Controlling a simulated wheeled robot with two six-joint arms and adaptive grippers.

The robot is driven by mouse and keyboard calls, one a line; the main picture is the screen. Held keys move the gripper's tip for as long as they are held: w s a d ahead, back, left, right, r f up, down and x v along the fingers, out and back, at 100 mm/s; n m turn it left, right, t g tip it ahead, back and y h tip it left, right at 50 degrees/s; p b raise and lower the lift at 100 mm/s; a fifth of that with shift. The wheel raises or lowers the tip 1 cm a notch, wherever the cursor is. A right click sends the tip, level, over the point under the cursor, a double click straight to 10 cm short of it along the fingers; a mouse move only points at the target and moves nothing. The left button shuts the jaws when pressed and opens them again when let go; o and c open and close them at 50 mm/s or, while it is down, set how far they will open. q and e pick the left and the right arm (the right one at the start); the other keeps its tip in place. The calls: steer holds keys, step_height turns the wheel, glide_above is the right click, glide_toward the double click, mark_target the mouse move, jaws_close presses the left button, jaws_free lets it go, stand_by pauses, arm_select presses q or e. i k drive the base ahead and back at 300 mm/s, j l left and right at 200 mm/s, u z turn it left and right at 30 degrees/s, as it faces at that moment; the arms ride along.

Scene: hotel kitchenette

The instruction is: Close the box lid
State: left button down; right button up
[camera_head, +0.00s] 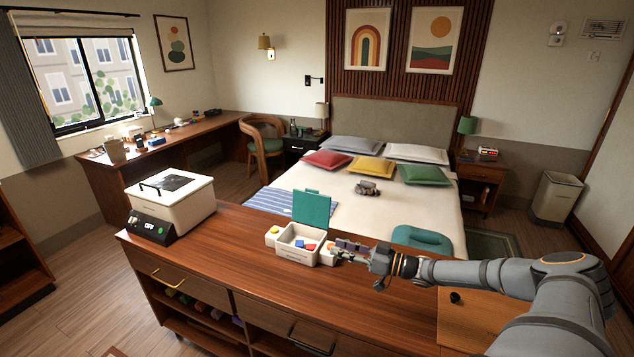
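A small white box (289,252) stands on the wooden counter, with several coloured pieces inside. Its teal lid (312,207) is open and stands up at the back of the box, tilted slightly. My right gripper (340,250) reaches in from the right, low over the counter beside the box's right side. Its fingers are small and partly blend with the box's side, so I cannot tell whether they touch it or how far apart they are. My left gripper is not in view.
The wooden counter (225,250) is clear in front of the box. A white appliance with a black control panel (152,228) stands at the counter's left end. A bed (335,202) with several pillows lies behind the counter. A teal cushion (422,240) is behind my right arm.

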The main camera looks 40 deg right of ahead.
mark_target(310, 207)
steer(key=i+l, duration=0.35)
steer(key=l, duration=0.15)
steer(key=i+l, duration=0.4)
steer(key=l, duration=0.15)
